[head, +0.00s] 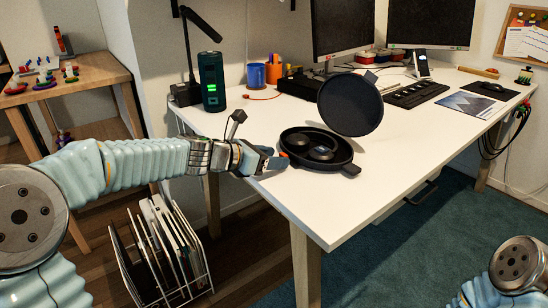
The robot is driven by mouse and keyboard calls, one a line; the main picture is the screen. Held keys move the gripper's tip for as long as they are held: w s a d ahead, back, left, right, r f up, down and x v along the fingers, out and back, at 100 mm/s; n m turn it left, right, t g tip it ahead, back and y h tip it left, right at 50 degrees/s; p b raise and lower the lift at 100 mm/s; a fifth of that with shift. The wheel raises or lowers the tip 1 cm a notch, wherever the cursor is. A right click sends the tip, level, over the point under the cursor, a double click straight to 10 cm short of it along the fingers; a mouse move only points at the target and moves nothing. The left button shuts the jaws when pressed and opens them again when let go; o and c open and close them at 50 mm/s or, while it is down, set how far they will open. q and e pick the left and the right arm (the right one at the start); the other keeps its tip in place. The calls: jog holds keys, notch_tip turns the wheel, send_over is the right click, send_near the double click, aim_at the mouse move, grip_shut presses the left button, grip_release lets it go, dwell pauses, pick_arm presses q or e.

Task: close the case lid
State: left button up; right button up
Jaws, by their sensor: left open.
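A round black case (341,163) sits on the white desk near its front left edge. Its round dark lid (350,104) stands raised and tilted at the back right of the base, so the case is open. Dark rounded items, which look like headphones (320,153), lie in the base. My left gripper (277,160) is open at the left side of the case, low over the desk edge. Its fingertips are close to the case rim; I cannot tell whether they touch. My right gripper is out of view; only part of that arm shows at the lower right.
A dark green cylinder (211,82) and a lamp (187,45) stand behind my left arm. Monitors (342,27), a keyboard (415,94) and cups (256,75) are farther back. The desk (395,140) is clear right of the case. A wire rack (168,255) stands below.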

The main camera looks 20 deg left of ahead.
pick_arm(q)
jog(key=p+v, duration=0.1)
jog(key=v, duration=1.2)
jog(key=shift+f, duration=0.1)
